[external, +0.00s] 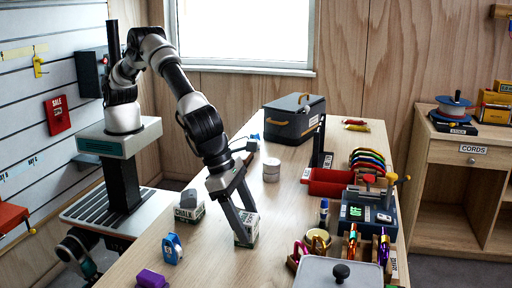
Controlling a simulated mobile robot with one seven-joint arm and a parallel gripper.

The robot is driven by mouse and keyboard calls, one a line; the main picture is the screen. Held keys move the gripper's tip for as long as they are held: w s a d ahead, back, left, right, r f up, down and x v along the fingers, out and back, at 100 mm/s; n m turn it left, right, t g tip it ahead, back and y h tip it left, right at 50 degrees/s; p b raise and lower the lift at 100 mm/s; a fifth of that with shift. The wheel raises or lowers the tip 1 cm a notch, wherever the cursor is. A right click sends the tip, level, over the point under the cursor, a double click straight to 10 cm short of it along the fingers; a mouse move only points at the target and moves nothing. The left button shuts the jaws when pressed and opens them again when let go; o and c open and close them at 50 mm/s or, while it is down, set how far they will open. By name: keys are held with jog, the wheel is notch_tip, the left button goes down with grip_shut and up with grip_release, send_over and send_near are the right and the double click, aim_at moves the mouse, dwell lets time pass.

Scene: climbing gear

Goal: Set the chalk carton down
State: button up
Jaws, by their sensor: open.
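A small white-and-green carton (246,238) stands on the wooden counter, at the fingertips of my gripper (245,219). Its base appears to rest on the counter. My gripper points down with its long fingers on either side of the carton's top; the jaws are open. The fingers hide part of the carton, and its lettering is too small to read surely. A second, similar carton (188,214) marked CHALK stands to the left near the counter's edge, with a grey top.
A blue tape dispenser (172,248) and a purple block (151,279) lie at the front left. A white round stack (271,170) and a grey toolbox (294,119) stand behind. Several items crowd the right, including a red tray (327,183) and a grey lidded pan (338,275).

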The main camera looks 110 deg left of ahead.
jog(key=v, duration=1.2)
jog(key=shift+r, duration=0.15)
jog(key=s+a+r+n, duration=0.4)
jog(key=a+r+n, duration=0.35)
jog(key=a, duration=0.55)
jog(key=s+a+r+n, duration=0.4)
jog(key=a+r+n, duration=0.35)
jog(key=a, duration=0.45)
jog(key=s+a+n+p, duration=0.1)
jog(key=s+a+n, duration=0.3)
jog(key=s+n, duration=0.2)
jog(key=s+a+r+n+p, duration=0.1)
jog(key=s+a+n, duration=0.3)
jog(key=s+n, duration=0.3)
jog(key=s+a+n+t, duration=0.1)
jog(key=s+a+n, duration=0.3)
jog(key=s+n, duration=0.3)
jog(key=shift+s+a+r+p, duration=0.3)
jog(key=shift+s+p, duration=0.1)
jog(key=shift+s, duration=0.4)
